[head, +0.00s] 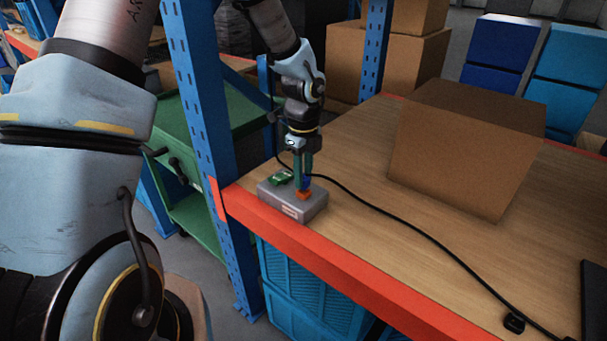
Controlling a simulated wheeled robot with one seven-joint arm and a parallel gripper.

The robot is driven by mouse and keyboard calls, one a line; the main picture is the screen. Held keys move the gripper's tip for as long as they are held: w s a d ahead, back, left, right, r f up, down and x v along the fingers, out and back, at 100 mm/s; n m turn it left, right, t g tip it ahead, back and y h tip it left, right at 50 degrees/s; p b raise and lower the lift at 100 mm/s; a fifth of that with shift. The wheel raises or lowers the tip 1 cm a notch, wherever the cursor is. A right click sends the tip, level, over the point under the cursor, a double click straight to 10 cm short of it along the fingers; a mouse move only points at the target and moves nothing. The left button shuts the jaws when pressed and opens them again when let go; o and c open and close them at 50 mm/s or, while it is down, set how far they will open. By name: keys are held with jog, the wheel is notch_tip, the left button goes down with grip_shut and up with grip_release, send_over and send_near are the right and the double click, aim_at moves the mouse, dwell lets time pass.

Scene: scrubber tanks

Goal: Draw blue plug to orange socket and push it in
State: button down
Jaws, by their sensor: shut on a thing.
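My gripper (303,168) points down above a small grey box (280,203) at the left front corner of the wooden table. Its fingers are shut on the blue plug (306,181), which shows only as a small patch of blue. The orange socket (303,195) is on top of the grey box, right below the plug. The plug looks upright and in line with the socket. I cannot tell whether it is touching the socket or how deep it sits.
A black cable (400,231) runs from near the gripper across the table (370,158) to the right front. A green part (280,177) lies on the grey box. A cardboard box (460,150) stands to the right. A blue rack post (205,120) rises close on the left.

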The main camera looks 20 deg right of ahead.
jog(key=shift+f, duration=0.25)
dwell(0.4)
jog(key=shift+f+b, duration=0.4)
jog(key=shift+f, duration=0.2)
jog(key=shift+c, duration=0.4)
grip_release()
jog(key=shift+r, duration=0.1)
